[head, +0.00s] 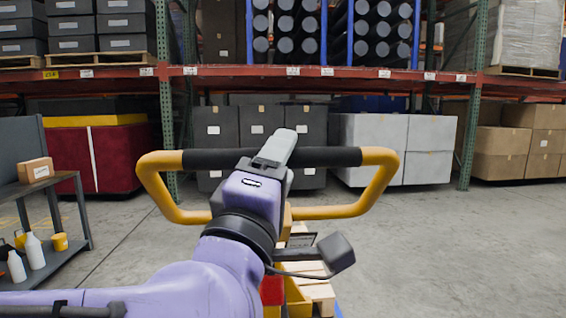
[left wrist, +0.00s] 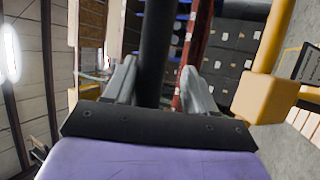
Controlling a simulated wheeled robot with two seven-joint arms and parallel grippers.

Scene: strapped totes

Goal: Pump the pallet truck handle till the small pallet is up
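The pallet truck handle (head: 215,159) is a yellow loop with a black grip bar across its top; the bar (left wrist: 156,45) also runs between the fingers in the left wrist view. My left gripper (head: 277,148) is at the middle of the bar, one grey finger above it. In the left wrist view the fingers of this gripper (left wrist: 160,85) stand apart on both sides of the bar, with a gap on the right side. Light wooden boards of the small pallet (head: 320,292) show low, beyond my arm. Its height off the floor is hidden. My right gripper is not in view.
A grey bench (head: 68,262) with bottles, a yellow cup and a small carton (head: 36,170) stands at left. Racking with an orange beam (head: 340,73) holds totes and rolls at the back. Cartons (head: 500,150) stand at right. The floor (head: 450,240) at right is clear.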

